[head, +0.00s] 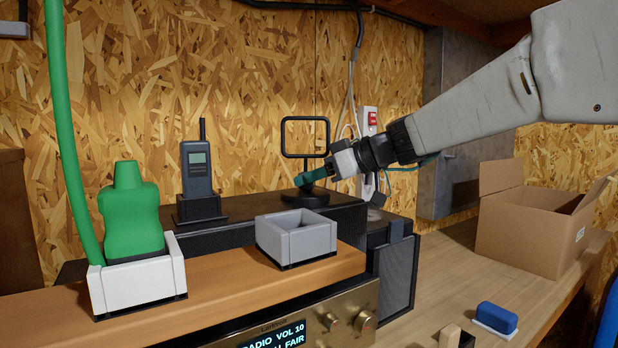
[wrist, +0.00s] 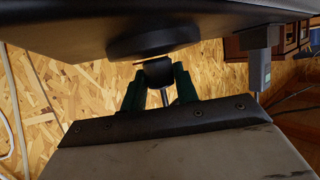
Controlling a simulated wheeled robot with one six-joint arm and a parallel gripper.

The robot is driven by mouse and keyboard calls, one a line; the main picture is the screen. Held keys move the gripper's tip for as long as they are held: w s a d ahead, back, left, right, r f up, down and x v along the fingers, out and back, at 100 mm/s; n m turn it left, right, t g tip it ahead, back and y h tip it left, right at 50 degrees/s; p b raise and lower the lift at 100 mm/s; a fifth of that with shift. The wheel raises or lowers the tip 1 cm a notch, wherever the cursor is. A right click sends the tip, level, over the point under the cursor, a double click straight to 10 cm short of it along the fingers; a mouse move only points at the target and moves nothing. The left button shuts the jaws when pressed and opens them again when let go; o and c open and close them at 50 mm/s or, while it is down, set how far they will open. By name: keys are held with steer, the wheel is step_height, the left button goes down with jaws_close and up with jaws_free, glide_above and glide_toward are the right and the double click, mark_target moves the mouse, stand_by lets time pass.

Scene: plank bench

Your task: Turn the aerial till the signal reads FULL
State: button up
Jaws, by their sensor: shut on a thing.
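The aerial (head: 305,133) is a black square loop on a short post above a round black base, standing on a dark speaker-like box behind the shelf. My gripper (head: 308,178) reaches in from the right, its green fingers at the aerial's lower post. In the wrist view, which looks upside down, my gripper (wrist: 158,82) is closed around a dark cylindrical part of the aerial (wrist: 157,72), beside the round base.
A grey open box (head: 297,240) and a green bottle (head: 130,215) in a white holder stand on the wooden shelf. A handset (head: 197,165) stands in its dock left of the aerial. A cardboard box (head: 530,225) and a blue block (head: 496,317) are on the right bench.

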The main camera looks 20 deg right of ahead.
steer(key=shift+s+m+t+h, duration=0.2)
steer(key=shift+m+t+h, duration=0.2)
steer(key=shift+m+h, duration=0.2)
steer(key=shift+s+a+m+t+h, duration=0.1)
steer(key=shift+a+m+t+h, duration=0.15)
steer(key=shift+m+t+h, duration=1.05)
steer(key=shift+m+h, duration=0.9)
steer(key=o, duration=1)
steer(key=v, duration=0.7)
steer(key=shift+s+r, duration=0.15)
steer(key=shift+s, duration=0.25)
